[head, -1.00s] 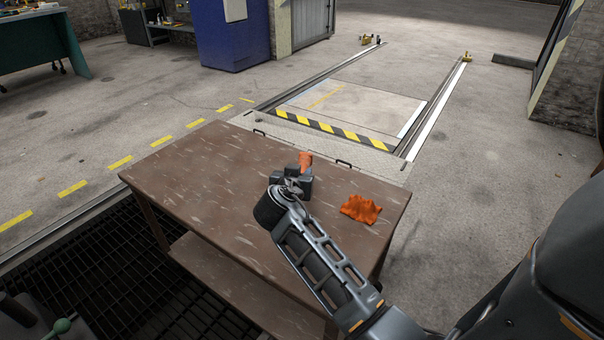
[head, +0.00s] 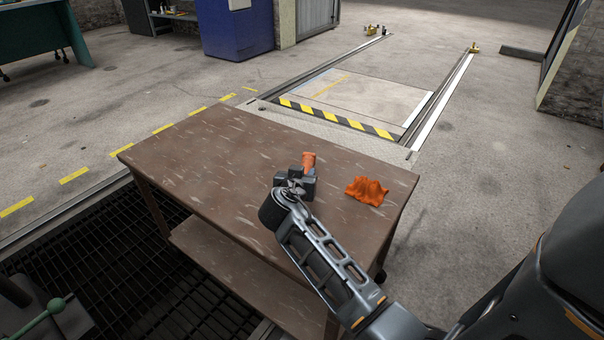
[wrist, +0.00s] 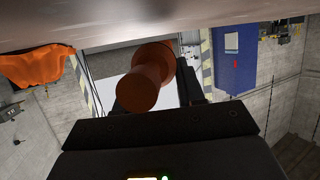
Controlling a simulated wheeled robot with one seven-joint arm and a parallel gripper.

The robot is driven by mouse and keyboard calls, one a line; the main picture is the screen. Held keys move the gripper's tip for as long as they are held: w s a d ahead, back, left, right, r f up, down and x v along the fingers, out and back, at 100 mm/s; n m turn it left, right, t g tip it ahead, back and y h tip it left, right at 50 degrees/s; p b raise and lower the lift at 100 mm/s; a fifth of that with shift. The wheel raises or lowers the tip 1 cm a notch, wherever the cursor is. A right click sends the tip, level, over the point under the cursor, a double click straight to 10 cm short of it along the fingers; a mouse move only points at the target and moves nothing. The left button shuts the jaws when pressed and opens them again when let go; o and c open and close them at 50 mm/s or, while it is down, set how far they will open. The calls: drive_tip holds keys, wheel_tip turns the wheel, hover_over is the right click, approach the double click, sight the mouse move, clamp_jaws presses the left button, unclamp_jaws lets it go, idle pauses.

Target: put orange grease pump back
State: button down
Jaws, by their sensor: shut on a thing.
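The orange grease pump (head: 309,160) is held in my gripper (head: 308,176) over the middle of the brown worktable (head: 215,165). In the wrist view the pump (wrist: 148,85) stands out between the two dark fingers, its round end toward the camera. The fingers are shut on it. The tabletop (wrist: 150,12) runs along the top of the wrist view, close to the pump. I cannot tell whether the pump touches it. My gripper hides the pump's lower part in the head view.
A crumpled orange cloth (head: 367,190) lies on the table to the right of my gripper. The table's left part is clear. A dark floor grating (head: 115,265) lies left of the table. A striped pit edge (head: 335,117) and rails lie beyond it.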

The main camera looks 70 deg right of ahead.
drive_tip(key=shift+f, duration=0.15)
drive_tip(key=c, duration=0.6)
unclamp_jaws()
drive_tip(key=v, duration=0.7)
drive_tip(key=shift+a, duration=0.4)
